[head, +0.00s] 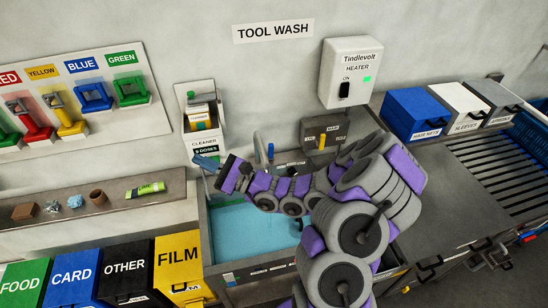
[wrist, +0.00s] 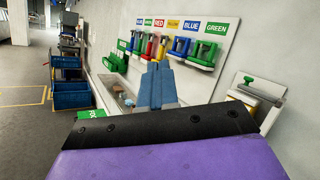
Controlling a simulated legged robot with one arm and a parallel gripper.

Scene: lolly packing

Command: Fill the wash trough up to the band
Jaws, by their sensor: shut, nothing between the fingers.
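The wash trough (head: 209,258) stands below the TOOL WASH sign and holds blue water. The band and the exact water level against it cannot be made out. A grey tap (head: 258,146) rises at the trough's back, partly hidden by my arm. A panel with a yellow lever (head: 322,142) is on the wall right of the tap. My gripper (head: 205,162) is shut and empty, above the trough's back left corner, beside the cleaner dispenser. Its blue fingers also show together in the wrist view (wrist: 157,88), pointing toward the tool board.
The cleaner dispenser (head: 203,125) and the heater box (head: 350,75), with a green light, hang on the wall. A shelf (head: 60,220) with small items and labelled bins (head: 180,265) are at left. Lidded boxes (head: 415,113) and a roller conveyor (head: 500,165) are at right.

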